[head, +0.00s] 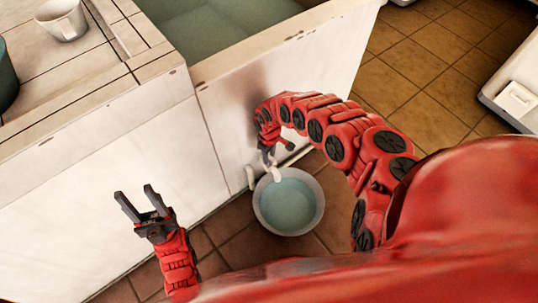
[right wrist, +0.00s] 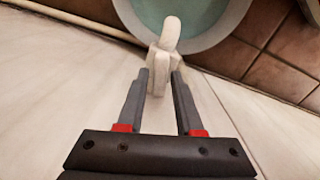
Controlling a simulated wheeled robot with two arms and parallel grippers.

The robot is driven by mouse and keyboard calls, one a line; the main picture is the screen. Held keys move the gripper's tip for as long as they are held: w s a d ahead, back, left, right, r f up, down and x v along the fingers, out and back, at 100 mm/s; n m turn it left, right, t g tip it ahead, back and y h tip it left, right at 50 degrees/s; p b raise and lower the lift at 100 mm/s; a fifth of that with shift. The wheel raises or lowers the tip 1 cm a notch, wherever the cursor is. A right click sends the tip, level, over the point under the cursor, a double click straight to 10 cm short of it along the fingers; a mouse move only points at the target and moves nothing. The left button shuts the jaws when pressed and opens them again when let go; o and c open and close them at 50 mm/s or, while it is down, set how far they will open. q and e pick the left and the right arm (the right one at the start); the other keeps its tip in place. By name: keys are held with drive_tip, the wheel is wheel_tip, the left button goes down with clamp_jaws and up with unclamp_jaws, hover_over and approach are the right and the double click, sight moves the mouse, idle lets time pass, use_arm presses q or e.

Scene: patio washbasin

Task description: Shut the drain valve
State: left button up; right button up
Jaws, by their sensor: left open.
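The drain valve is a white fitting (head: 275,174) low on the basin's front wall, above the bucket. In the right wrist view the white valve (right wrist: 164,48) lies just beyond and between my fingertips. My right gripper (head: 267,151) reaches down to it, and its two fingers (right wrist: 160,76) stand apart on either side of the valve's near end. I cannot tell whether they press on it. My left gripper (head: 133,192) is open and empty, in front of the cabinet and away from the valve. Whether water is flowing cannot be seen.
A round bucket (head: 262,213) with water stands on the brown tile floor under the valve; its rim also shows in the right wrist view (right wrist: 217,38). A white pipe (head: 250,178) runs beside the wall. The filled basin (head: 290,42) and a white cup (head: 61,20) are above.

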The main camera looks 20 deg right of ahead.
clamp_jaws()
drive_tip(key=shift+a+r+m+p, duration=0.1)
drive_tip(key=shift+r+m+p, duration=0.15)
drive_tip(key=shift+m+p, duration=0.45)
drive_tip(key=shift+f+m+p, duration=0.1)
drive_tip(key=shift+m+p, duration=0.5)
drive_tip(key=shift+p, duration=0.05)
drive_tip(key=shift+f, duration=0.15)
